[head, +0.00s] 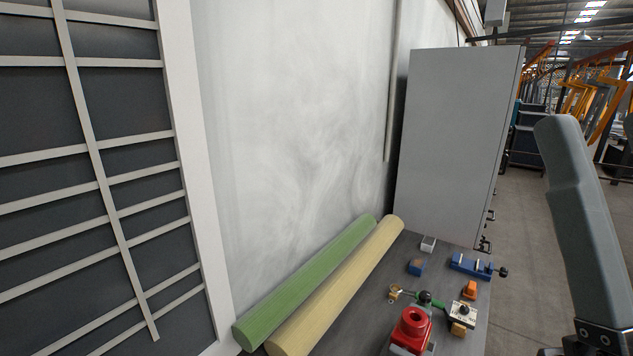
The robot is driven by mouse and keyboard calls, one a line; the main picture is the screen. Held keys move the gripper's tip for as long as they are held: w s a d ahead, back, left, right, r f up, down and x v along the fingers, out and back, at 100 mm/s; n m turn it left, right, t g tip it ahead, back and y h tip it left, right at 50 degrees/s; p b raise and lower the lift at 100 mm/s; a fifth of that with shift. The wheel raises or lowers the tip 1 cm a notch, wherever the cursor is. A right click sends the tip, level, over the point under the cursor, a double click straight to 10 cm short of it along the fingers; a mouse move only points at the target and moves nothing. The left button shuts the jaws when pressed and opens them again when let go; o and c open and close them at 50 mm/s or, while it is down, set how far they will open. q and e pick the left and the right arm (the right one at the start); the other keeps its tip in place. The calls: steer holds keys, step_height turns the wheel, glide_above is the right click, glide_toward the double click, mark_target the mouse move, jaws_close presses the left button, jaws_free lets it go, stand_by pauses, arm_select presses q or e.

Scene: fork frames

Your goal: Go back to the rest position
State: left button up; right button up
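Neither of my grippers shows in the head view. A grey link of my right arm stands tilted at the right edge, with a dark joint at its lower end cut off by the bottom of the picture. My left arm does not show at all. What either gripper holds cannot be seen.
A dark bench (459,347) carries a red device (412,328), a blue vise (470,264), small blocks and tools. Green (305,284) and yellow (340,285) rollers lie along the wall. A grey cabinet (455,140) stands behind. Floor (525,235) right of the bench is clear.

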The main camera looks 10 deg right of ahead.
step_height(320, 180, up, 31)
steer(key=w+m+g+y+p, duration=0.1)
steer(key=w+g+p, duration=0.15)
steer(key=p, duration=3.05)
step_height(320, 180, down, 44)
steer(key=b, duration=4.3)
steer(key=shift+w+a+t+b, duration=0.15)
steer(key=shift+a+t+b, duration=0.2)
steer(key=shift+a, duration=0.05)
